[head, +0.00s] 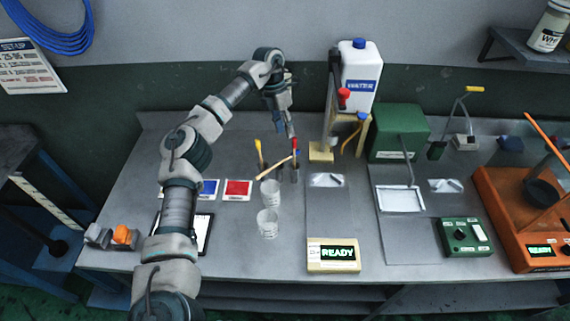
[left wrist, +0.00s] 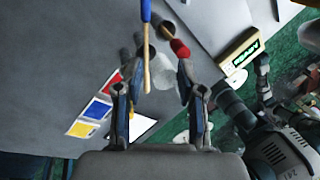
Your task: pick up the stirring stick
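My left gripper (head: 289,127) points down over the tools at the back of the table. Its fingers are open and empty in the left wrist view (left wrist: 155,92). A thin wooden stick (head: 282,167) slants above the rear clear cup (head: 270,192); I cannot tell what supports it. A yellow-tipped tool (head: 258,147) and a red-and-blue-tipped tool (head: 295,146) stand upright in dark holders. In the left wrist view, a wooden stick with a blue end (left wrist: 146,50) lies between the fingers in the picture, and a red tip (left wrist: 180,49) shows near the right finger. Contact is not visible.
A second clear cup (head: 268,223) stands in front. Blue (head: 207,188) and red (head: 238,189) squares lie left of the cups. A wooden stand (head: 321,152), the water jug (head: 361,75) and a READY display (head: 334,254) are to the right. Dark parts of my body show in the wrist view.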

